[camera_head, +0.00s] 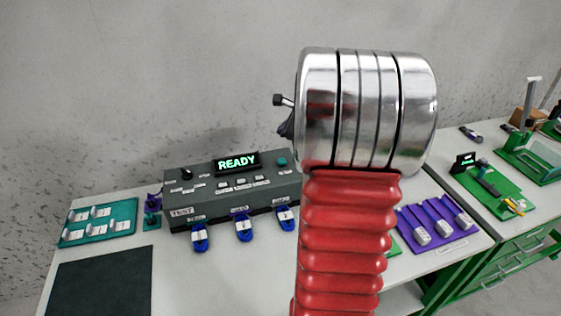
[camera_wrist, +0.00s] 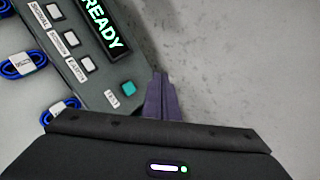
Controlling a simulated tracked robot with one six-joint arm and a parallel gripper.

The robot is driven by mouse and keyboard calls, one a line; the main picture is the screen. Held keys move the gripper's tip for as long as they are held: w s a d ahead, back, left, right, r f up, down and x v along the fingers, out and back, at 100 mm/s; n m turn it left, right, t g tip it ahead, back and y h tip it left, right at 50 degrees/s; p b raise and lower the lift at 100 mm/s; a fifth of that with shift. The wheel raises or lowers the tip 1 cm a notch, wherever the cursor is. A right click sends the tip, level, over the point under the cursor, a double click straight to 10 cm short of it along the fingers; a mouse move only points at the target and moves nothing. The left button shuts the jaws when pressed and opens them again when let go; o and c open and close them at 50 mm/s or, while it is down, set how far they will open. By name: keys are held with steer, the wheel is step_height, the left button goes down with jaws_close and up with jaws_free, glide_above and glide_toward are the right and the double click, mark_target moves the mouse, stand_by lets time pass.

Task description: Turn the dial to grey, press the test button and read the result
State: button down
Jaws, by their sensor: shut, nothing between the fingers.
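The grey test box (camera_head: 245,197) stands on the table with a lit display (camera_head: 237,162) reading READY. A black knob (camera_head: 187,174), apparently the dial, is at its back left; its setting is too small to read. A teal button (camera_head: 282,161) is at the box's right end. In the wrist view the teal button (camera_wrist: 129,88) is just left of my gripper (camera_wrist: 158,92), whose purple fingers are shut and empty beside the box's edge. Contact cannot be judged. The dial is outside the wrist view. In the head view my arm hides most of the gripper.
Three blue cable coils (camera_head: 243,228) with white tags lie along the box's front. A teal tray (camera_head: 98,222) and dark mat (camera_head: 100,281) are at left. A purple tray (camera_head: 437,226) is at right. Beyond it is another table with green fixtures (camera_head: 493,190).

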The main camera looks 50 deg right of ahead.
mark_target(284, 162)
steer(key=shift+f, duration=4.4)
steer(key=shift+f, duration=0.15)
steer(key=shift+s+f, duration=0.1)
steer(key=shift+f, duration=0.1)
steer(key=shift+f, duration=0.55)
steer(key=shift+r, duration=0.95)
steer(key=shift+r, duration=0.1)
steer(key=shift+r, duration=2.45)
